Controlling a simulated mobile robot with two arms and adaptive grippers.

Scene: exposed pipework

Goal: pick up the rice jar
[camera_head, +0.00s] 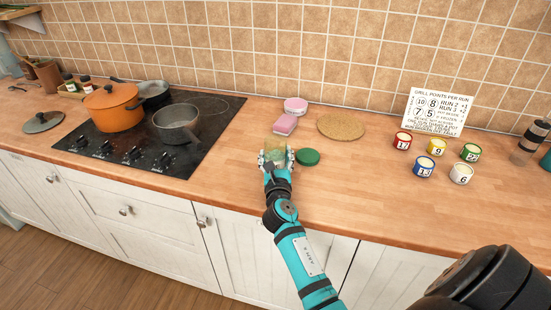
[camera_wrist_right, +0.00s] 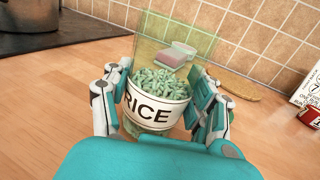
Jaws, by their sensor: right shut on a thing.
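The rice jar (camera_wrist_right: 160,100) is a clear, green-tinted container with a white band reading RICE and pale green contents. In the right wrist view my right gripper (camera_wrist_right: 162,112) has its fingers on both sides of the jar, shut on it. In the head view the right gripper (camera_head: 275,158) is near the counter's front, right of the hob, with the jar (camera_head: 279,153) mostly hidden by the fingers. The jar looks upright; I cannot tell whether its base touches the counter. My left gripper is not in view.
A round green item (camera_head: 307,157) lies close to the right of the gripper. Behind are a pink block (camera_head: 285,125), a pink-and-white round tub (camera_head: 295,105) and a cork mat (camera_head: 341,126). Several numbered tins (camera_head: 436,147) stand right. The hob (camera_head: 150,135) holds an orange pot (camera_head: 115,108).

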